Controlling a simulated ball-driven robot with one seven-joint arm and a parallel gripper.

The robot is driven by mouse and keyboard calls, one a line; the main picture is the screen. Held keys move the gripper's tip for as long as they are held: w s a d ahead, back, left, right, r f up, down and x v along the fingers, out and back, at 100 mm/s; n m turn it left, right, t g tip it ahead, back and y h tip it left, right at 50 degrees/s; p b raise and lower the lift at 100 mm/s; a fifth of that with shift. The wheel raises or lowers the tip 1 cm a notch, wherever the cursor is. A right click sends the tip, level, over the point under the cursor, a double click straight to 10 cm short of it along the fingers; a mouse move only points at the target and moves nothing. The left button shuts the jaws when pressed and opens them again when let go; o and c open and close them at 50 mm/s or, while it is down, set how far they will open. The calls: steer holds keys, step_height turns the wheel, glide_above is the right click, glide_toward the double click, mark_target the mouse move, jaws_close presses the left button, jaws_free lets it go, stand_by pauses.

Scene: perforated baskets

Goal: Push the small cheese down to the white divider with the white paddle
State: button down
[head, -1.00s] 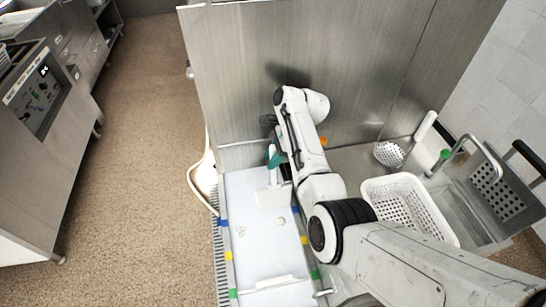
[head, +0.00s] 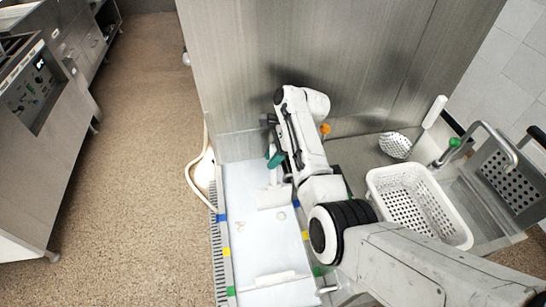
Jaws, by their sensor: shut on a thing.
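A white paddle (head: 272,198) with a teal handle part hangs over or rests on the upper part of the white board (head: 255,252). My gripper (head: 274,158) is shut on the paddle's handle; my arm hides much of the fingers. A small pale round piece (head: 282,216) lies just below the paddle's lower edge, at its right end. Another small pale piece (head: 241,226) lies lower left of the paddle. I cannot tell for certain which is the small cheese. The white divider (head: 275,281) lies across the board near the bottom, below both pieces.
Blue, yellow and green marks line the board's edges. A steel wall (head: 240,70) stands behind it. A white perforated basket (head: 466,236) and a perforated scoop (head: 395,145) are to the right. The board is clear between the pieces and the divider.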

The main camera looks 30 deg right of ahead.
steer(key=shift+f+b, duration=2.15)
steer(key=shift+b, duration=0.05)
steer(key=shift+s+a+p, duration=1.45)
steer(key=shift+s+p, duration=0.95)
steer(key=shift+s, duration=2.05)
steer(key=shift+s+a+p, duration=1.4)
steer(key=shift+s+p, duration=0.95)
steer(key=shift+s, duration=2.05)
step_height(320, 180, up, 12)
steer(key=w+p, duration=0.2)
steer(key=p, duration=0.4)
steer(key=shift+w+d+r, duration=0.2)
steer(key=shift+w+d, duration=0.2)
